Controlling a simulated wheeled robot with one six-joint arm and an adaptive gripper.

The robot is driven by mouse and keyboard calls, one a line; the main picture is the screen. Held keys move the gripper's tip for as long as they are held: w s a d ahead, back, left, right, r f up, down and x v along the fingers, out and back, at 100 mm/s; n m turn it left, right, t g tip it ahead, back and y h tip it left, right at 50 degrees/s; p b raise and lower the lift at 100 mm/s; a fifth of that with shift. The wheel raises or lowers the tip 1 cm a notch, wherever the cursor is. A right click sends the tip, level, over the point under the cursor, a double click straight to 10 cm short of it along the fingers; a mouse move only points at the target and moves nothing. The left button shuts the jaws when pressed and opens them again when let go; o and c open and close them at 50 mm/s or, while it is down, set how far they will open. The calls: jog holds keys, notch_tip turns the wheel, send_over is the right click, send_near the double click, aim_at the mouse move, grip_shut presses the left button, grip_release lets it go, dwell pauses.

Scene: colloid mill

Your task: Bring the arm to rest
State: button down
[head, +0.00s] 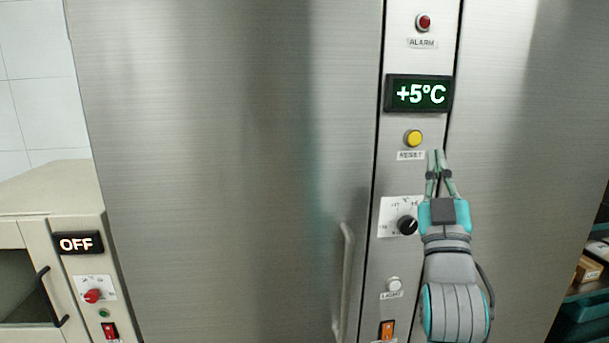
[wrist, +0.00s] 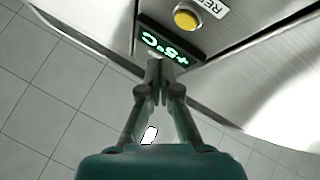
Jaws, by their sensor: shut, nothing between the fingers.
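My gripper (head: 436,156) is shut and empty, raised in front of the steel cabinet's control strip, fingertips pointing up. In the head view its tips are just right of and below the yellow RESET button (head: 413,138). In the wrist view the shut fingertips (wrist: 157,66) show in front of the display, with the yellow button (wrist: 187,17) beyond them. I cannot tell whether the tips touch the panel. My arm comes up from the lower right of the head view and partly covers the strip.
The strip carries a red ALARM lamp (head: 423,22), a display (head: 418,94) reading +5°C, a black knob (head: 407,225), a white light button (head: 394,284) and an orange switch (head: 387,329). A door handle (head: 344,280) stands left. A beige oven (head: 50,210) reads OFF. Shelves (head: 590,305) stand right.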

jog(key=s+a+f+n+g+y, duration=0.1)
jog(key=s+f+y, duration=0.1)
jog(key=f, duration=0.8)
jog(key=s+a+f+g+y, duration=0.1)
jog(key=s+a+f+y, duration=0.1)
jog(key=f, duration=0.9)
jog(key=s+a+f+g+y, duration=0.1)
jog(key=s+f, duration=0.4)
jog(key=f, duration=0.3)
jog(key=s+a+f+g, duration=0.2)
jog(key=s+f, duration=0.4)
jog(key=f, duration=0.2)
jog(key=s+a+f+m+g+y, duration=0.1)
jog(key=s+f+g, duration=0.2)
jog(key=s, duration=1.3)
jog(key=s+a+f+m+g, duration=0.1)
jog(key=s+f+g, duration=0.1)
jog(key=s+f, duration=0.7)
jog(key=s, duration=0.6)
jog(key=shift+s+g+y, duration=0.4)
